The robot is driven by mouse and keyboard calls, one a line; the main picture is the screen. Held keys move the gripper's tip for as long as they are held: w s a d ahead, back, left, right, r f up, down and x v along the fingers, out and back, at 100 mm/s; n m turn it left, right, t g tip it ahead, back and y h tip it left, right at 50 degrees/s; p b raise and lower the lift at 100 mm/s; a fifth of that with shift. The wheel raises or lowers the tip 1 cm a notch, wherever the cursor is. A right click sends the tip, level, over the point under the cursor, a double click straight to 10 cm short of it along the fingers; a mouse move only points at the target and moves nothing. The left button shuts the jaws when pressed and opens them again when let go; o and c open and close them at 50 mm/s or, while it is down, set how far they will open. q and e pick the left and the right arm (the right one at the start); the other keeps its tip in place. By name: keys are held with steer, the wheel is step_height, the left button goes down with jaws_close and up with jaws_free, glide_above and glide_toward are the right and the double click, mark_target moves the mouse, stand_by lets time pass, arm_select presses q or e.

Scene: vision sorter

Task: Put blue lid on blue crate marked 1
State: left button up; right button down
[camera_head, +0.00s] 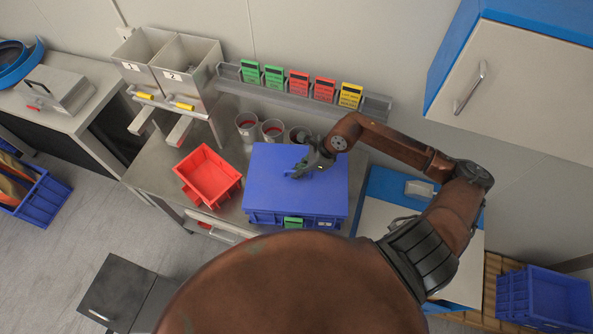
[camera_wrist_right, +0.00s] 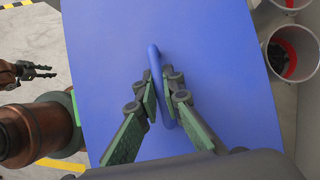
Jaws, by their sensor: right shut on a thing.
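The blue lid (camera_head: 265,175) lies over the blue crate (camera_head: 268,217) on the worktable, roughly lined up with it. I cannot tell whether it is fully seated. The lid fills the middle of the right wrist view (camera_wrist_right: 215,60). My right gripper (camera_head: 305,172) is shut on the lid's loop handle (camera_wrist_right: 155,65), with a finger on each side. The crate front carries a green card (camera_head: 293,222) and a small white label, too small to read. My left gripper (camera_wrist_right: 42,71) shows only in the right wrist view, away from the lid, its fingers apart and empty.
A red bin (camera_head: 209,176) stands left of the crate. Several cups (camera_head: 272,131) stand behind it. Grey bins marked 1 and 2 (camera_head: 185,65) are at the back left. A wall rail (camera_head: 376,105) holds coloured cards. Another blue crate (camera_head: 545,298) stands at lower right.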

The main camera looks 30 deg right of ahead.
steer(key=shift+a, duration=0.1)
stand_by(0.6)
steer(key=shift+f+b, duration=0.35)
steer(key=shift+b, duration=0.4)
stand_by(0.3)
steer(key=c, duration=2)
jaws_free()
steer(key=v, duration=0.7)
steer(key=shift+r, duration=0.25)
